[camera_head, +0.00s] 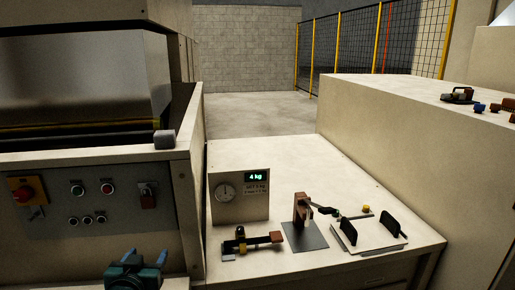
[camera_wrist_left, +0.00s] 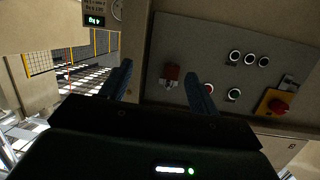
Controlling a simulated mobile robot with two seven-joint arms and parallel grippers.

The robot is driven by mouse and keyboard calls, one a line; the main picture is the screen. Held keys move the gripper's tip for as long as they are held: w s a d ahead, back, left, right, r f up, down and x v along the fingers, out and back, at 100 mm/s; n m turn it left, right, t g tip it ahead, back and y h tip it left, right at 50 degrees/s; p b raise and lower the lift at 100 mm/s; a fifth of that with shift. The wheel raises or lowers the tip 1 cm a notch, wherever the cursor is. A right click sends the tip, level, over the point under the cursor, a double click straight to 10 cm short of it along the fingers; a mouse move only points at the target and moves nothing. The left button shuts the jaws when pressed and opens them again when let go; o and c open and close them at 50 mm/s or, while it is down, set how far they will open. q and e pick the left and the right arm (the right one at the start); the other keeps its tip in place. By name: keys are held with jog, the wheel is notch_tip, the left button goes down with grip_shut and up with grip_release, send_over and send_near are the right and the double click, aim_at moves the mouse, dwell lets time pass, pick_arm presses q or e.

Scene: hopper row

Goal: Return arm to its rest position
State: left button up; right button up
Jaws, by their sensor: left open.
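My left gripper (camera_head: 138,262) shows at the bottom left of the head view, in front of the lower edge of the control panel (camera_head: 95,215). In the left wrist view, the two blue fingers of the left gripper (camera_wrist_left: 158,84) stand wide apart with nothing between them. The panel's red padlock-like part (camera_wrist_left: 169,76) shows beyond the gap, apart from the fingers as far as I can tell. Most of my left arm is hidden below the head view. My right gripper is in neither view.
A gauge box (camera_head: 239,197) reading 4 kg, a small balance-like device (camera_head: 250,242), a toggle clamp (camera_head: 302,210) and a white plate with black handles (camera_head: 368,237) stand on the bench. The panel carries a red knob (camera_head: 23,194). The bench's back part is clear.

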pick_arm(q)
jog(key=s+d+f+m+g+h, duration=0.1)
jog(key=s+d+f+h, duration=0.1)
jog(key=s+d+f, duration=0.3)
jog(key=s+d+f+m+g+h, duration=0.1)
jog(key=s+d+f, duration=0.4)
jog(key=s, duration=0.6)
jog(key=s+d+f+m+g+h, duration=0.1)
jog(key=s+d+f+g+h, duration=0.1)
jog(key=s+d+f, duration=0.2)
jog(key=s+f, duration=0.3)
jog(key=s, duration=0.1)
jog(key=shift+s+d+m+h, duration=0.3)
jog(key=shift+s+d+m, duration=0.05)
jog(key=shift+d+m, duration=0.05)
jog(key=shift+f, duration=0.1)
